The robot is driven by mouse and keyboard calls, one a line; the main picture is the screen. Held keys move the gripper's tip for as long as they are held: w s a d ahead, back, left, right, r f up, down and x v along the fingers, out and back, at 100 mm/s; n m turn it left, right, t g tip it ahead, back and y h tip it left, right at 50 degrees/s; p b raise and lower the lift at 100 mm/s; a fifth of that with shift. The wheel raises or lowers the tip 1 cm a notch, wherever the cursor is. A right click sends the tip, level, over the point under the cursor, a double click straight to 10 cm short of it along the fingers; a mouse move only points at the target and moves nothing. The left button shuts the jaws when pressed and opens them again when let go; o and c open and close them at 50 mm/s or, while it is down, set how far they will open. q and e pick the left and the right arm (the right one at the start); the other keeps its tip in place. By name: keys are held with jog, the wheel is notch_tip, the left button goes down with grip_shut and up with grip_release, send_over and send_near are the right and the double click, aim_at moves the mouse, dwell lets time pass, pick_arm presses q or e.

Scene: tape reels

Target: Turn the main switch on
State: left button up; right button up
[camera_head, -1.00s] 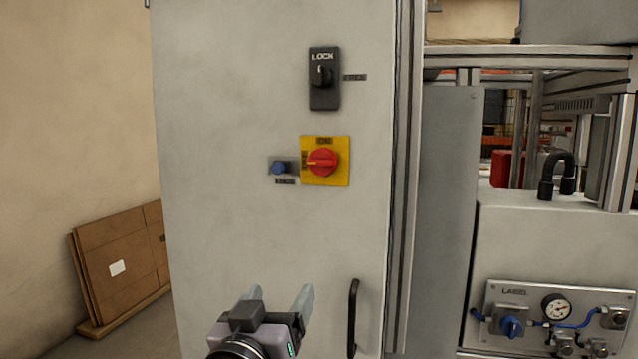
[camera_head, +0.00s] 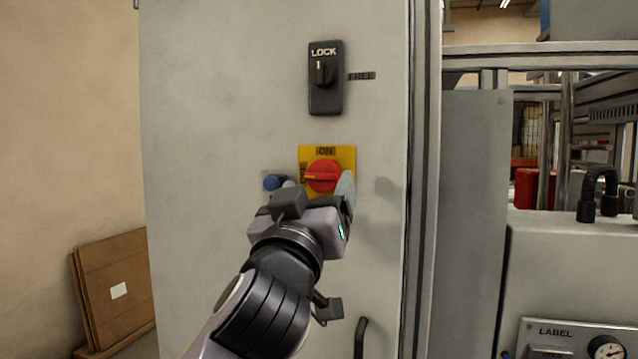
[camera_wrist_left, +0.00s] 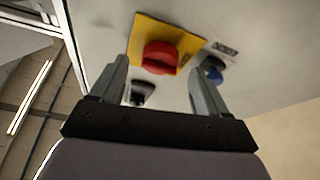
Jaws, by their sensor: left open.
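The main switch is a red rotary knob (camera_head: 323,176) on a yellow plate (camera_head: 343,154) on the grey cabinet door. Its handle lies roughly level in the head view, and the plate's upper label seems to read ON. My left gripper (camera_head: 318,184) is open and empty, just below and in front of the knob, hiding the plate's lower part. In the left wrist view the knob (camera_wrist_left: 160,57) shows beyond and between the two spread fingers, apart from them. My right gripper is in neither view.
A black LOCK switch (camera_head: 325,78) sits above the plate. A blue button (camera_head: 273,182) is just left of it. A black door handle (camera_head: 361,338) is below. Cardboard (camera_head: 118,290) leans at the wall; a machine (camera_head: 570,262) stands at right.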

pick_arm(q)
jog(key=shift+x, duration=1)
jog(key=c, duration=1.1)
jog(key=shift+o, duration=0.3)
